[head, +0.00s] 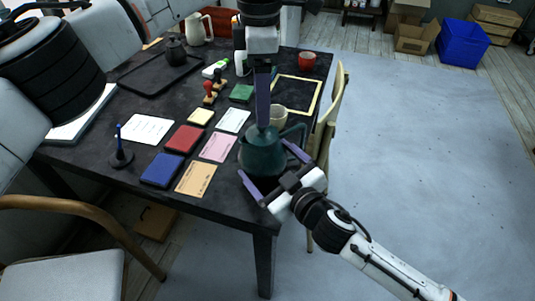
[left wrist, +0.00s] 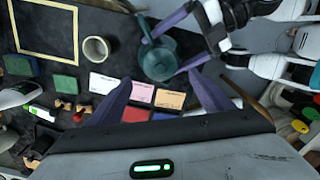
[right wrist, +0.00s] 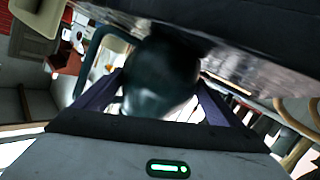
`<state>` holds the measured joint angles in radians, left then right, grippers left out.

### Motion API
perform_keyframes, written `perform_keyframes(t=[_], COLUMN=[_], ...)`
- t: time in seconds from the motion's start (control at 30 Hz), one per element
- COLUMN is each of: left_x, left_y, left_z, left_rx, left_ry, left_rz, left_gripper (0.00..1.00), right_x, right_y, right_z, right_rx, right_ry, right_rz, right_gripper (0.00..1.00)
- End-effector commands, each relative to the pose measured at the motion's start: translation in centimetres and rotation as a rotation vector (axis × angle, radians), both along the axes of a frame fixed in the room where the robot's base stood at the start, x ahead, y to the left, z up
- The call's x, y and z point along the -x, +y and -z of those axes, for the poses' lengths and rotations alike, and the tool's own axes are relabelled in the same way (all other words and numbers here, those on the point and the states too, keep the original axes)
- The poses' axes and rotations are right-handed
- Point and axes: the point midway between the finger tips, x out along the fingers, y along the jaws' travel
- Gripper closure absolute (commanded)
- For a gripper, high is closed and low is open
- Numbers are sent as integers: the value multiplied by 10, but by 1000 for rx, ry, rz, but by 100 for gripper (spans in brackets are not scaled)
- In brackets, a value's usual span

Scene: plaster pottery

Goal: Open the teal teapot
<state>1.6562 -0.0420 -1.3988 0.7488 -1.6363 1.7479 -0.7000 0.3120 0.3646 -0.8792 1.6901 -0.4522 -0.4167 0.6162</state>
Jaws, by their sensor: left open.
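The teal teapot (head: 261,160) stands upright at the near right corner of the dark table, and its handle points to the back right. It also shows from above in the left wrist view (left wrist: 156,66). Whether its lid is seated is unclear; a left finger hides part of its top in the head view. My left gripper (head: 263,100) is above the teapot, open and empty. My right gripper (head: 265,160) comes in from the near right with its fingers on either side of the teapot's body, which fills the right wrist view (right wrist: 160,75). Whether the fingers touch it is unclear.
A beige cup (head: 277,114) stands just behind the teapot, near a yellow frame (head: 318,96). Ink pads and cards, such as the orange card (head: 196,179) and red pad (head: 185,138), lie to the left. A chair (head: 332,110) is at the table's right side.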

Motion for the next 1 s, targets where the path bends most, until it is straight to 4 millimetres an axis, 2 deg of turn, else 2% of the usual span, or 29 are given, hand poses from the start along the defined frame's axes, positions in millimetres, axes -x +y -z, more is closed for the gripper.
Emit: perform_keyframes(t=[0.07, 0.1, 0.33, 0.57, 0.8, 1.0], left_x=[0, 0, 7, 21, 34, 40], left_y=[0, 0, 0, 3, 13, 20], left_z=[0, 0, 3, -2, -21, -32], left_rx=[0, 0, 15, 93, 238, 323], left_ry=[0, 0, -18, -101, -190, -223], left_rz=[0, -1, -111, -447, -807, -972], left_gripper=[25, 19, 19, 19, 19, 19], right_x=[0, 0, 0, 0, 0, 0], right_y=[0, 0, -1, -1, -1, -1], right_z=[0, 0, 1, 1, 1, 1], right_rx=[1, 1, 1, 2, 2, 2], right_ry=[1, 1, 1, 1, 1, 2], right_rz=[0, 0, 0, 0, 0, 1], right_gripper=[51, 51, 51, 51, 51, 51])
